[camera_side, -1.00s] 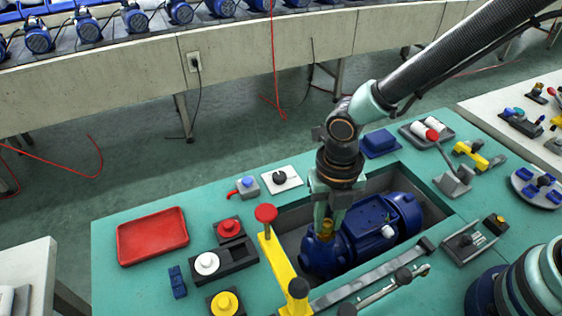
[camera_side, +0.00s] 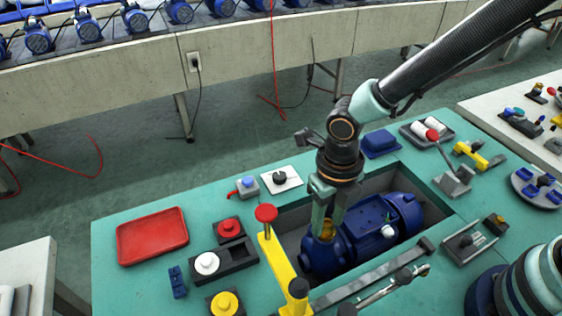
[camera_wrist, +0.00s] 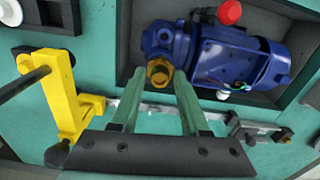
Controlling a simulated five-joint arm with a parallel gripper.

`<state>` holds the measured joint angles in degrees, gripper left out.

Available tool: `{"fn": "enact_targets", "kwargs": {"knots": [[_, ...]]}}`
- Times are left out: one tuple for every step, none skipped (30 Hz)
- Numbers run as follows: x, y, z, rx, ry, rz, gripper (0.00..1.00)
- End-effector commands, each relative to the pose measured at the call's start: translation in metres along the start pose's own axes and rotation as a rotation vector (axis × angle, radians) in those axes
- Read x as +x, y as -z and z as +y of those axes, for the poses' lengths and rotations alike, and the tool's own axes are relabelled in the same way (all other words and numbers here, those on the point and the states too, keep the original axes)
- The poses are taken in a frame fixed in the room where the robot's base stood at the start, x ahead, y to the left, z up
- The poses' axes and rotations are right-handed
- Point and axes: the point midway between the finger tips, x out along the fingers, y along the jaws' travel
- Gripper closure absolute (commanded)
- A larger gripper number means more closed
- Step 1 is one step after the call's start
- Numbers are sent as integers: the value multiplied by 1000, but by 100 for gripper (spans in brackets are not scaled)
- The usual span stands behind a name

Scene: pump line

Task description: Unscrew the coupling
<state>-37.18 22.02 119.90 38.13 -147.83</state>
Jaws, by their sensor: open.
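The brass coupling (camera_side: 327,229) sits upright on the near left end of the blue pump (camera_side: 372,232), which lies in a recess in the teal bench. My gripper (camera_side: 328,222) points down over the coupling with its fingers open. In the wrist view the coupling (camera_wrist: 159,73) shows between the two green fingertips (camera_wrist: 159,80), one on each side. I cannot tell whether either finger touches it. In the side view the fingers partly hide the coupling.
A yellow lever clamp (camera_side: 277,260) with a red knob stands left of the recess, close to the pump. A grey bar (camera_side: 375,277) runs along the recess's near edge. A red tray (camera_side: 152,237) lies empty at the bench's left. Buttons and a dial stand between them.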

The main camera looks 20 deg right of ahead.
Motion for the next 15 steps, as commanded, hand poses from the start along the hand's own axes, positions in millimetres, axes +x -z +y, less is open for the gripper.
{"fn": "enact_targets", "kwargs": {"knots": [[-2,0,0,0,-1,-1,55],[-4,0,0,0,-1,-2,55],[-7,-1,0,0,-2,-3,55],[-10,-1,1,0,-2,-4,55],[-12,-1,1,0,-2,-3,55],[-15,-1,0,1,-2,-3,55],[-17,-1,0,1,-2,-3,55],[-19,-1,0,1,-2,-4,55],[-22,-1,0,1,-2,-3,55],[-24,-1,0,1,-2,-3,55],[-26,-1,0,1,-2,-3,55],[-29,-1,1,1,-2,-4,55],[-32,-1,1,1,-2,-4,55],[-34,-1,0,1,-2,-3,55],[-36,-1,1,1,-2,-3,55]]}}
